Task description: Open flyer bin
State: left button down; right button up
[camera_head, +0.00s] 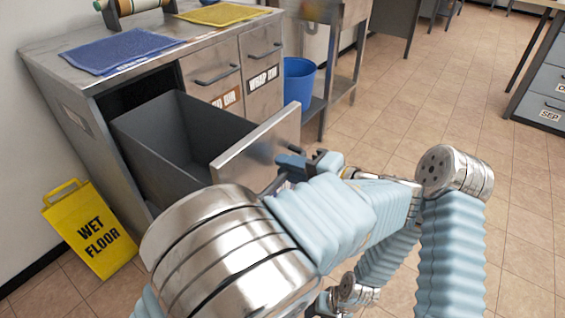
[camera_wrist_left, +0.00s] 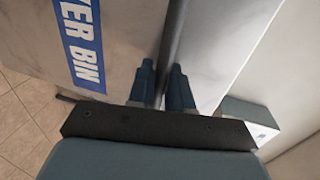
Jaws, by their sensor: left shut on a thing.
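The flyer bin is a grey metal drawer pulled out from the left end of the steel cabinet. Its front panel (camera_head: 255,146) is tilted in the picture, and its dark inside shows behind it and looks empty. In the left wrist view its blue label (camera_wrist_left: 82,45) reads "YER BIN". My left gripper (camera_head: 290,168) is at the outer face of this panel. In the left wrist view its two fingers (camera_wrist_left: 163,88) are shut on the dark bar handle (camera_wrist_left: 174,35). My arm hides part of the panel in the head view.
Two closed bins with bar handles (camera_head: 217,76) are to the right of the open one. A yellow wet floor sign (camera_head: 90,230) stands left of the drawer. A blue waste bin (camera_head: 298,82) stands beside the cabinet. The tiled floor at right is clear.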

pick_arm(q)
jog(key=shift+s+d, duration=0.15)
pick_arm(e)
jog(key=shift+s+d, duration=0.1)
pick_arm(q)
jog(key=c, duration=1.2)
grip_release()
